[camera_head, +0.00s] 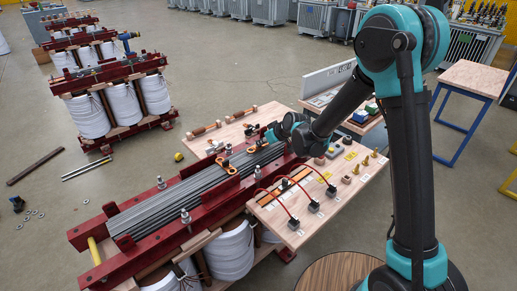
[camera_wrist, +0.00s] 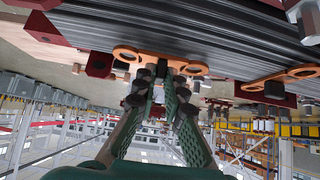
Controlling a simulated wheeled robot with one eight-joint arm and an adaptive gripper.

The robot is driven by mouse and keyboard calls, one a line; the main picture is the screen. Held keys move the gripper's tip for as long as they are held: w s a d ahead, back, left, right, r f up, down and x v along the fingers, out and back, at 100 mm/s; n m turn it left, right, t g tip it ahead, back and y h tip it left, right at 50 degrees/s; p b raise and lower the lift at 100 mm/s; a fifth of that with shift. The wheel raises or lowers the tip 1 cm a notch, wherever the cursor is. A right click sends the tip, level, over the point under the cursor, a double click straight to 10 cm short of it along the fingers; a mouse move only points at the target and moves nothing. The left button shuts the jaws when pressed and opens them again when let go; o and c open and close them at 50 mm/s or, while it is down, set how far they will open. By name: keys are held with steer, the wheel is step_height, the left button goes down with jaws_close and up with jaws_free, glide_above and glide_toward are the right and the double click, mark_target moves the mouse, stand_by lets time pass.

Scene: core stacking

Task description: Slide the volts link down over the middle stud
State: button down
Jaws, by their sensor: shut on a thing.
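In the wrist view my gripper (camera_wrist: 160,88) is shut on a dark block on an orange link (camera_wrist: 160,61) with a round eye at each end. I take this as the volts link; no label on it can be read. It is close against the dark grey laminated core (camera_wrist: 210,25). In the head view my gripper (camera_head: 272,135) is at the far end of the core, with the orange link (camera_head: 254,148) partly hidden under it. A second orange link (camera_wrist: 280,80) lies apart to the right in the wrist view. I cannot tell which stud is the middle one or whether an eye surrounds it.
Red clamp beams (camera_head: 161,226) with upright metal studs (camera_head: 185,216) flank the core. A wooden bench (camera_head: 330,205) beside it carries red leads, black blocks and brass parts. A second wooden table (camera_head: 480,78) stands at the right. Open floor lies left of the core.

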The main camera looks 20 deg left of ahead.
steer(key=shift+r, duration=2.25)
